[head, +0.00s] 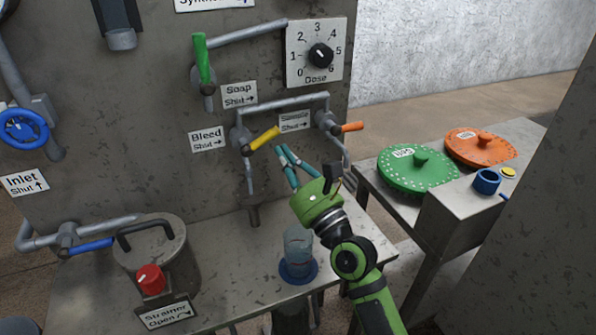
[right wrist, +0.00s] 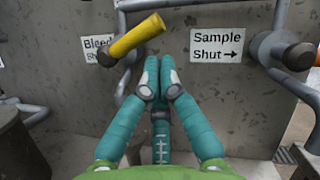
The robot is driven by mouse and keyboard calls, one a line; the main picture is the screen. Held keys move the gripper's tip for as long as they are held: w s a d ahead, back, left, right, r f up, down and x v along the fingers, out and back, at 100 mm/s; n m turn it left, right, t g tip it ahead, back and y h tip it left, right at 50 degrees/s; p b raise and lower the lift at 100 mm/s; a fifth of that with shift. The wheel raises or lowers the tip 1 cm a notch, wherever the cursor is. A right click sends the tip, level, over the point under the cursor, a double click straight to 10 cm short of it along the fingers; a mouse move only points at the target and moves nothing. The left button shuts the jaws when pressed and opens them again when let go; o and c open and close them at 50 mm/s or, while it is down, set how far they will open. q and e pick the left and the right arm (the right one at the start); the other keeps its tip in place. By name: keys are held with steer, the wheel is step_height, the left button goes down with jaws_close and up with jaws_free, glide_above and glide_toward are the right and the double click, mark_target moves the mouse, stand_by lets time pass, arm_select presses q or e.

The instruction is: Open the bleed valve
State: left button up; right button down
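The bleed valve has a yellow handle (head: 264,138) on a grey pipe, pointing right and slightly up. Its sign (head: 208,139) reads "Bleed Shut" with an arrow to the right. The yellow handle also shows at the upper left of the right wrist view (right wrist: 137,37). My right gripper (head: 287,161) has teal fingers and is just below and right of the handle's free end. My left gripper is not in view.
The sample valve's orange handle (head: 352,127) is close on the right, with its sign (head: 295,122) between. A glass (head: 298,244) stands on a blue disc below my right gripper. A strainer pot (head: 157,258) stands left. Pipes run around both valves.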

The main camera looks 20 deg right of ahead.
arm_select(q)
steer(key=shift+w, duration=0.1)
arm_select(e)
steer(key=shift+w+a+r, duration=0.15)
steer(key=shift+w+r, duration=0.1)
steer(key=shift+w, duration=0.4)
arm_select(q)
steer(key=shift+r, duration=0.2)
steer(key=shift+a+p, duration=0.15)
steer(key=shift+p, duration=0.3)
arm_select(e)
steer(key=shift+r+n, duration=0.2)
steer(key=shift+n, duration=0.3)
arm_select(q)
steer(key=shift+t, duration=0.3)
arm_select(e)
steer(key=shift+r+y, duration=0.1)
steer(key=shift+y, duration=0.3)
arm_select(q)
steer(key=shift+p, duration=0.3)
arm_select(e)
steer(key=shift+n, duration=0.3)
